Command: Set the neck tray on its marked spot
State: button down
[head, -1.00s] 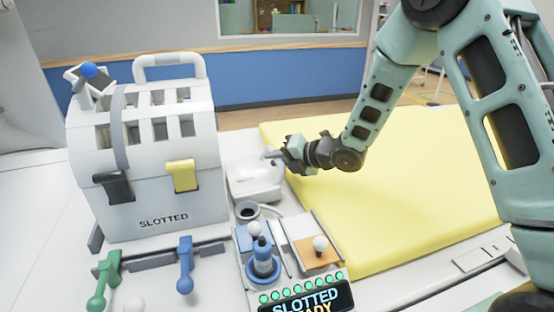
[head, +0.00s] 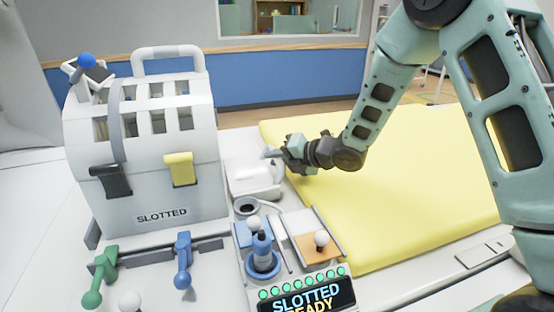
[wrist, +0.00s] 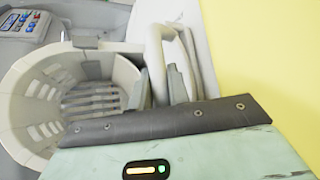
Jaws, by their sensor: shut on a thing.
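The neck tray (head: 252,181) appears to be the low white piece just right of the slotted head coil (head: 160,190), beside the yellow pad. My gripper (head: 273,154) is at its back right edge, shut on its pale upright handle. In the wrist view the pale loop handle (wrist: 156,50) rises by the grey fingers (wrist: 174,84). I cannot make out the marked spot.
A round dark socket (head: 247,206) lies in front of the tray. The yellow pad (head: 400,190) is clear.

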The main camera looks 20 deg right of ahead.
jog(key=shift+s+f, duration=0.15)
jog(key=shift+f, duration=0.3)
jog(key=c, duration=1.3)
grip_release()
jog(key=shift+o, duration=0.2)
jog(key=shift+f, duration=0.15)
jog(key=shift+s, duration=0.1)
jog(key=r+b+v, duration=0.1)
jog(key=v, duration=1.6)
jog(key=shift+d, duration=0.1)
